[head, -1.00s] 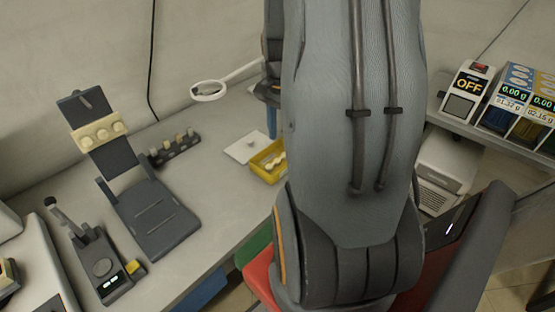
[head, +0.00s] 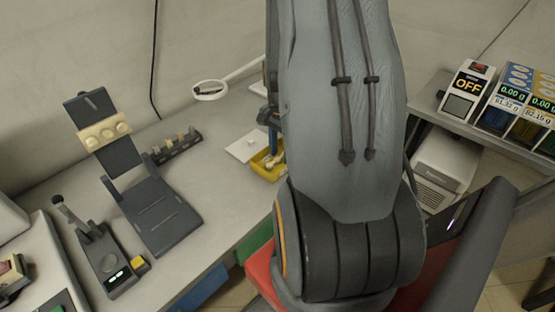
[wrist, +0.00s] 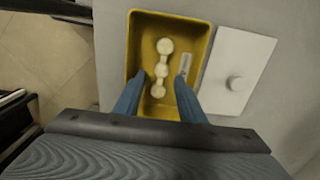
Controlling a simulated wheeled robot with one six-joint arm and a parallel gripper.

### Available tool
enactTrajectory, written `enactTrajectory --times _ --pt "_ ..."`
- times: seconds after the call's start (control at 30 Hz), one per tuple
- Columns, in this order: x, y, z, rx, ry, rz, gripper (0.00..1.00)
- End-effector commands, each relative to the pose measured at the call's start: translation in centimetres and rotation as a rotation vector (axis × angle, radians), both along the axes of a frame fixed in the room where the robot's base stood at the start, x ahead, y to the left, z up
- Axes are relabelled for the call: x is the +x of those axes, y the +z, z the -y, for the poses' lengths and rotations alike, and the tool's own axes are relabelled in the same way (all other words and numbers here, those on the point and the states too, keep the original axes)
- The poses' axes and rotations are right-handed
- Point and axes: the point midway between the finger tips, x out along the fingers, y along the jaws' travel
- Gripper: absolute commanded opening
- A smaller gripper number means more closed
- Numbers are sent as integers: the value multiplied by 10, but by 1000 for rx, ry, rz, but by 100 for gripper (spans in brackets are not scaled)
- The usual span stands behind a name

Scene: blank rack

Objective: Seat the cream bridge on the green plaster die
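The cream bridge (wrist: 162,70), a row of rounded units, lies in the yellow tray (wrist: 133,40) in the wrist view. The tray is partly hidden behind my arm in the head view (head: 258,164). My gripper (wrist: 160,76) is open, with its blue fingertips apart on either side of the bridge's lower part. Whether they touch it, I cannot tell. In the head view a blue finger (head: 273,141) shows over the tray. I cannot pick out the green plaster die for certain; a small green patch (head: 62,305) shows at the lower left edge.
A white lid with a knob (wrist: 238,70) lies right of the tray. A small clear piece (wrist: 185,65) is inside the tray. A dark rack with several small pieces (head: 176,147), a dark stand holding a cream block (head: 103,132) and a magnifier ring (head: 210,90) are nearby.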

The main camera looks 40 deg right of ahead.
Motion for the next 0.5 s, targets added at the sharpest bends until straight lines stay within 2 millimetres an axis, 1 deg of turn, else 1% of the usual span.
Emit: enactTrajectory --times 0.13,0.33,0.37,0.5 --pt "0 0 0 0 0 0 36" --pt "0 0 0 0 0 0 3" --pt "0 0 0 0 0 0 0" --pt "0 0 0 0 0 0 0"
